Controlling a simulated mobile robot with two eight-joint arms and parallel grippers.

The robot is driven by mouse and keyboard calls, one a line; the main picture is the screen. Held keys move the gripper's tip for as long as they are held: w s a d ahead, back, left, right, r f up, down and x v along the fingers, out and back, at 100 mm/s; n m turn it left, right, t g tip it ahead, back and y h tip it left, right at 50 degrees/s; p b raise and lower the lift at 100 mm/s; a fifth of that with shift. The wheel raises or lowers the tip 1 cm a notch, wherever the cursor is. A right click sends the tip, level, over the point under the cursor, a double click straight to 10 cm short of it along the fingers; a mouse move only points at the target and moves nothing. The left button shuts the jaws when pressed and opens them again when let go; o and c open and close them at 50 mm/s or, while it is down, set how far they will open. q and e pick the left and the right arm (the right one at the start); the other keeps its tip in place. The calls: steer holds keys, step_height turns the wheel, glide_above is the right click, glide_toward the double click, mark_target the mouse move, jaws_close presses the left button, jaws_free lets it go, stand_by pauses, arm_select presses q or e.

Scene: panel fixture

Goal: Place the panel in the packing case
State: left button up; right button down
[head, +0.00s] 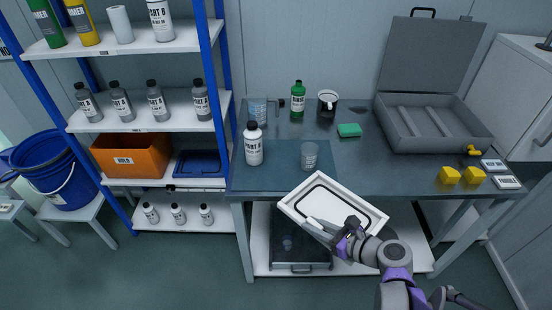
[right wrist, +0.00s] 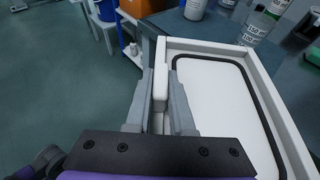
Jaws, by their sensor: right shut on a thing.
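The panel (head: 352,204) is a white rectangular piece with a raised rim and a black line inside it. My right gripper (head: 318,228) is shut on its near left edge and holds it tilted at the table's front edge. In the right wrist view the two grey fingers (right wrist: 161,105) pinch the rim of the panel (right wrist: 222,95). The packing case (head: 432,122) is a grey open case at the table's right rear, its lid raised, with two lighter bars inside. The panel is apart from the case, to its left and nearer. My left gripper is not in view.
Yellow blocks (head: 449,175) lie before the case. A shelf (head: 150,110) stands left.

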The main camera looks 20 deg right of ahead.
steer(key=r+x, duration=0.1)
steer(key=x, duration=0.5)
steer(key=w+r+x, duration=0.1)
steer(key=x, duration=0.5)
steer(key=r+x, duration=0.1)
steer(key=x, duration=0.4)
steer(key=shift+w+a+r, duration=0.25)
steer(key=shift+w+a, duration=0.3)
steer(key=shift+a, duration=0.05)
steer(key=shift+f, duration=0.1)
steer(key=shift+f+b, duration=0.2)
steer(key=shift+b, duration=0.1)
steer(key=c, duration=0.8)
jaws_free()
steer(key=shift+r, duration=0.15)
